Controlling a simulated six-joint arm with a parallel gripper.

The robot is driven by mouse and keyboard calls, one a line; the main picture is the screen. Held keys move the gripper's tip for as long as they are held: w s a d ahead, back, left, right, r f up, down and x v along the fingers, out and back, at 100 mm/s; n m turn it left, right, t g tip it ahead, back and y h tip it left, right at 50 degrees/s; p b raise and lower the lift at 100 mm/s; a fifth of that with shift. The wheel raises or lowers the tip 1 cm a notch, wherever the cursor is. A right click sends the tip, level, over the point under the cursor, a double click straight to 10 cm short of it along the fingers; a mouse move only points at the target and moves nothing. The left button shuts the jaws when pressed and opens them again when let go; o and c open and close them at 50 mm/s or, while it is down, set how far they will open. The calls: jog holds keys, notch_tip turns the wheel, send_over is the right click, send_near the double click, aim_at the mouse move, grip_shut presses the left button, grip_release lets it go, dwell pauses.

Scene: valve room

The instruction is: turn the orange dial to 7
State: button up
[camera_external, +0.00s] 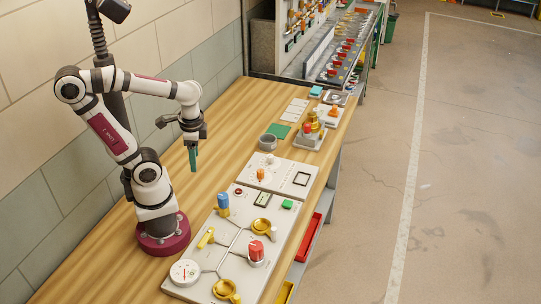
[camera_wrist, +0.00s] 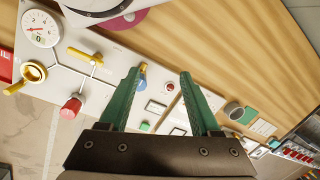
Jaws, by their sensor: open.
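The orange dial (camera_external: 261,174) stands on a white panel (camera_external: 283,188) in the middle of the bench, with small marks around it that I cannot read. I cannot make out the dial in the wrist view, where the green right finger covers part of that panel (camera_wrist: 213,97). My gripper (camera_external: 193,168) hangs with its fingers pointing down above the wooden bench, to the left of the dial and apart from it. In the wrist view my gripper (camera_wrist: 163,73) has its two green fingers spread with nothing held between them.
A larger panel in front carries a blue knob (camera_external: 223,203), a red knob (camera_external: 256,250), yellow valves (camera_external: 261,226) and a gauge (camera_external: 184,271). A grey cup (camera_external: 267,142) and a tray of parts (camera_external: 310,139) stand beyond the dial. Bare wood lies beneath my gripper.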

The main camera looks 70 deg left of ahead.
jog(key=w+a+r+n, duration=0.1)
jog(key=w+a+n, duration=0.1)
jog(key=w+n, duration=0.85)
jog(key=n+h, duration=0.2)
jog(key=n, duration=1.5)
send_over(261, 171)
notch_tip(261, 171, down, 4)
jog(key=shift+n, duration=0.55)
notch_tip(261, 171, down, 15)
jog(key=shift+a+f, duration=0.15)
jog(key=shift+f, duration=0.35)
grip_shut()
